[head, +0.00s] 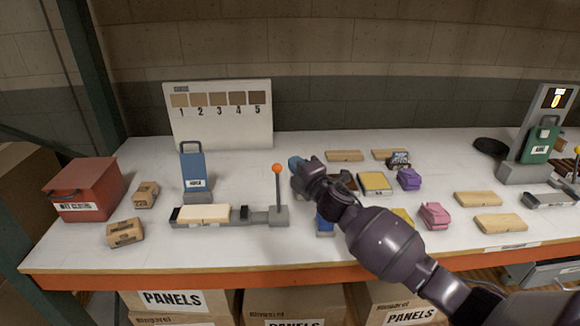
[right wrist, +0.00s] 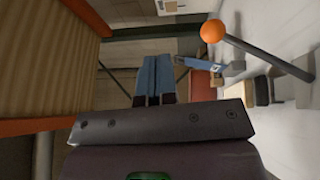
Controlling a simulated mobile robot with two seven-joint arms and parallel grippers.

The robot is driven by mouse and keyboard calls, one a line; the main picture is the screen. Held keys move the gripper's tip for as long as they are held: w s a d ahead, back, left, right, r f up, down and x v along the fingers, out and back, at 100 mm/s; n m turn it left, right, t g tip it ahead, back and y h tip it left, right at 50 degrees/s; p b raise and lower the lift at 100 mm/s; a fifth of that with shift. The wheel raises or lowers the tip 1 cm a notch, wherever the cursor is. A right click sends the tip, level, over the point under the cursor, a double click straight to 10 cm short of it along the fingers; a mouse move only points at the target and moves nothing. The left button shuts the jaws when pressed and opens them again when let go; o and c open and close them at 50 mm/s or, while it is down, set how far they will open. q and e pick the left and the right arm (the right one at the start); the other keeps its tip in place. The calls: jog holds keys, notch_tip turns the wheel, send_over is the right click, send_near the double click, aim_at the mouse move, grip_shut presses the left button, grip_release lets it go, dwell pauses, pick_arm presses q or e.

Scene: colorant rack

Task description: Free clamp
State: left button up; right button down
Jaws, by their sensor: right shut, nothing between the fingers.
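The clamp (head: 228,216) lies on the left half of the bench. A pale wooden panel (head: 204,213) rests on its bed, with a dark block at each end. A lever with an orange ball knob (head: 277,169) stands upright at its right end. My right gripper (head: 296,163) is right of the knob, apart from it, with its blue fingers shut and empty. In the right wrist view the fingers (right wrist: 154,78) are together, and the orange knob (right wrist: 212,31) is to their right. My left gripper is not in view.
A blue container (head: 194,168) stands behind the clamp. A red box (head: 86,188) and small cartons (head: 125,233) are at the left. Wooden pieces, coloured blocks and pouches (head: 435,215) lie to the right under and beyond my arm. A green container (head: 540,142) stands at the far right.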

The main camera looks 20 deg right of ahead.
jog(key=s+d+r, duration=0.2)
jog(key=s+r, duration=0.1)
jog(key=s, duration=0.2)
jog(key=shift+s+r, duration=0.2)
jog(key=shift+r, duration=0.2)
dwell(0.4)
jog(key=s+d+f+m+g+h, duration=0.1)
jog(key=s+f+m+g+h, duration=0.3)
jog(key=s+f+m, duration=1.6)
jog(key=s+f+g, duration=0.3)
jog(key=s+f, duration=0.6)
jog(key=s, duration=0.2)
jog(key=shift+s+f, duration=0.2)
jog(key=shift+s, duration=0.2)
